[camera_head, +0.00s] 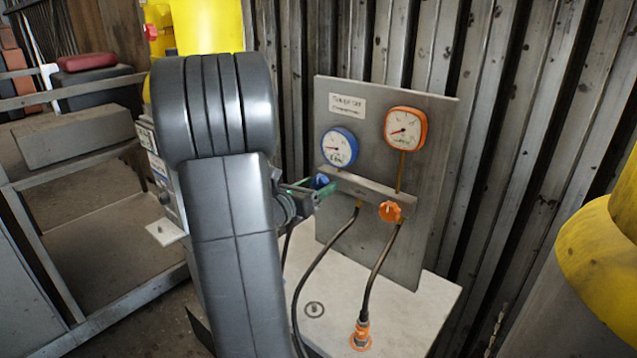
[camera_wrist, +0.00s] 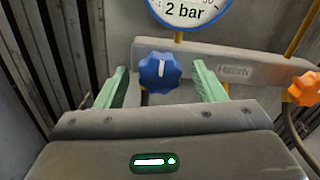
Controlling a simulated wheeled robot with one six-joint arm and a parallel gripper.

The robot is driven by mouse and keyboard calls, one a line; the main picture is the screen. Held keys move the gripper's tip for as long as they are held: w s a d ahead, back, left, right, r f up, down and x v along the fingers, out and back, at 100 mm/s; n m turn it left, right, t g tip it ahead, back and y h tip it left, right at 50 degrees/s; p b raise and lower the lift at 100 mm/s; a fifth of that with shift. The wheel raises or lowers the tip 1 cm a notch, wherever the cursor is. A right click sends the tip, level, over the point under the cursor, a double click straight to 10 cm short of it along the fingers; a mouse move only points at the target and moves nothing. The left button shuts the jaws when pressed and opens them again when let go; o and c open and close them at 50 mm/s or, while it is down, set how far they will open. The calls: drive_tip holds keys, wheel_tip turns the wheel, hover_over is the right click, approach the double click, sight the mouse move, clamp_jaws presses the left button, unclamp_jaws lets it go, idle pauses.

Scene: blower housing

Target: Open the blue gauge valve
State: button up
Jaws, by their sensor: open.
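The blue valve knob (camera_wrist: 160,72) sits on the grey manifold bar below the blue-rimmed gauge (camera_head: 339,147); a white mark on it points roughly straight up. In the head view the knob (camera_head: 320,182) is partly hidden by my gripper. My gripper (camera_head: 312,192) is open, its green fingers at the knob. In the wrist view the fingers of my gripper (camera_wrist: 162,86) stand to the left and right of the knob, with a gap on each side. The blue gauge's dial (camera_wrist: 187,10) is partly cut off there.
An orange knob (camera_head: 390,211) and orange gauge (camera_head: 406,129) are to the right on the same grey panel (camera_head: 437,150). Two dark hoses (camera_head: 375,270) hang below. A yellow cylinder (camera_head: 605,245) stands far right. A metal shelf (camera_head: 75,130) is at left.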

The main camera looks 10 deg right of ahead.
drive_tip(key=shift+w+d, duration=0.3)
drive_tip(key=shift+d, duration=0.05)
drive_tip(key=shift+c, duration=0.2)
drive_tip(key=c, duration=0.9)
